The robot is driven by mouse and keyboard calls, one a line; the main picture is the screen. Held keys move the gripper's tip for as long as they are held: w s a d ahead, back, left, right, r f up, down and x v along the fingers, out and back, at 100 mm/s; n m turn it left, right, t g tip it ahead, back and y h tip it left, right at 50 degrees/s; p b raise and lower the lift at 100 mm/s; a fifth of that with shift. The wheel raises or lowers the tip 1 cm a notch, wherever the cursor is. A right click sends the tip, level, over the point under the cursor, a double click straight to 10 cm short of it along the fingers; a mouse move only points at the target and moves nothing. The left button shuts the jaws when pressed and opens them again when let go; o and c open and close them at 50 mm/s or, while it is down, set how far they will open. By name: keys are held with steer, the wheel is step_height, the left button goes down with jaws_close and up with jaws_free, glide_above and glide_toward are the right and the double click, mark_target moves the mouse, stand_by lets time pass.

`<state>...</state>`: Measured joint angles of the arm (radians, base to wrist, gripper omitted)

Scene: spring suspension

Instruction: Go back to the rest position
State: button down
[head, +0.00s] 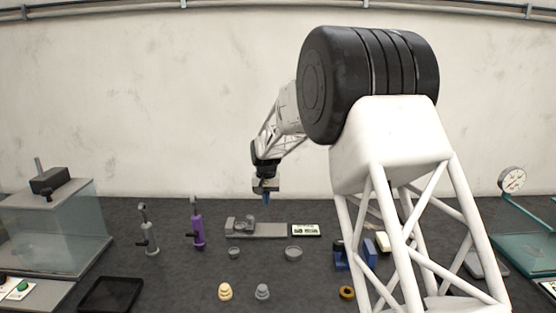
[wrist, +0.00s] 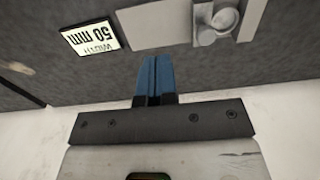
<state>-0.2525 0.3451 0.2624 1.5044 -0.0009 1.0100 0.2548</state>
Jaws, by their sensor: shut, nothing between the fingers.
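My gripper (head: 266,199) hangs above the back of the dark table, fingers pointing down, over the grey fixture (head: 268,230). In the wrist view the blue fingers of my gripper (wrist: 154,62) are together with nothing between them. The grey fixture, a flat bar with a raised block on it, also shows at the top of the wrist view (wrist: 160,22). The fingers are apart from it.
A sign (head: 306,230), reading 50 mm in the wrist view (wrist: 90,38), is beside the fixture. A grey stand (head: 148,238) and a purple one (head: 197,230) are left. Small cups, weights, a black tray (head: 111,294) and a dial gauge (head: 512,180) stand around.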

steer(key=s+d+r, duration=0.5)
steer(key=s, duration=0.4)
steer(key=s+d+r+t, duration=0.1)
steer(key=s+d+r, duration=0.4)
steer(key=s, duration=0.5)
steer(key=s+d+r, duration=0.5)
steer(key=s+d, duration=0.1)
steer(key=s, duration=0.3)
steer(key=s+d+f, duration=0.1)
steer(key=s+d, duration=0.1)
steer(key=s, duration=0.8)
steer(key=s+d+f+t, duration=0.1)
steer(key=s+d+f, duration=0.1)
steer(key=s, duration=0.8)
steer(key=s+d+f, duration=0.1)
steer(key=s+d, duration=0.2)
steer(key=s, duration=0.7)
steer(key=shift+s+f, duration=0.3)
steer(key=shift+s, duration=0.05)
steer(key=shift+w, duration=0.1)
